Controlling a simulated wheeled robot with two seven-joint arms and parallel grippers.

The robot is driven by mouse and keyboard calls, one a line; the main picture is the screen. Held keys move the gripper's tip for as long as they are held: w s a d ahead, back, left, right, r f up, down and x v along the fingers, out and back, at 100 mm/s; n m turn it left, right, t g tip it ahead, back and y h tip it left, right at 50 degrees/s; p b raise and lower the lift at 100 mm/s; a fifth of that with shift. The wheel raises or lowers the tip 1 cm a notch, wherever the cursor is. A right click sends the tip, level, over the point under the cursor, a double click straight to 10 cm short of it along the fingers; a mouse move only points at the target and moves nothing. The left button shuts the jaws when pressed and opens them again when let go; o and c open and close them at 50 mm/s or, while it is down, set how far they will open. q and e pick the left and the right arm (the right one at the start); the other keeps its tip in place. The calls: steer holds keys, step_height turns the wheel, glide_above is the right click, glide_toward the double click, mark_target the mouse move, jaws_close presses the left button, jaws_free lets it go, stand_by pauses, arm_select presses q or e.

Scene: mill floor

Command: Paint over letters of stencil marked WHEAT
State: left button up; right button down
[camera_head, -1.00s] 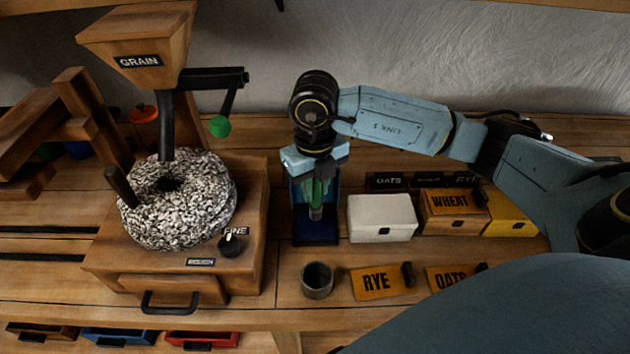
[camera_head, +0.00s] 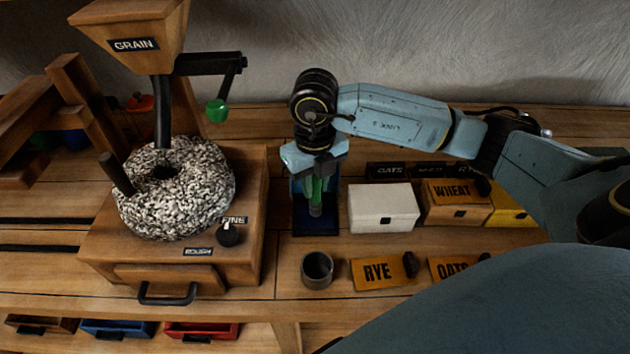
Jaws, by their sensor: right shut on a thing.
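My right gripper (camera_head: 315,172) points down at the middle of the bench, shut on a green-handled tool (camera_head: 316,190) that looks like a brush. The tool hangs upright in front of a dark blue holder (camera_head: 316,227); I cannot tell whether it touches it. A dark knob shows at the stencil's right end. My left gripper is not in view.
A white box (camera_head: 381,209) and a yellow box (camera_head: 511,213) flank the wooden one. In front lie a grey cup (camera_head: 317,270), the RYE stencil (camera_head: 378,272) and the OATS stencil (camera_head: 453,268). A grain mill (camera_head: 118,257) with its stone stands left.

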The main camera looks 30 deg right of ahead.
steer(key=shift+f+b, duration=0.5)
steer(key=shift+f, duration=0.1)
stand_by(1.3)
steer(key=shift+r, duration=0.1)
steer(key=shift+r+p, duration=2.5)
steer(key=shift+r, duration=1.05)
steer(key=shift+f, duration=0.1)
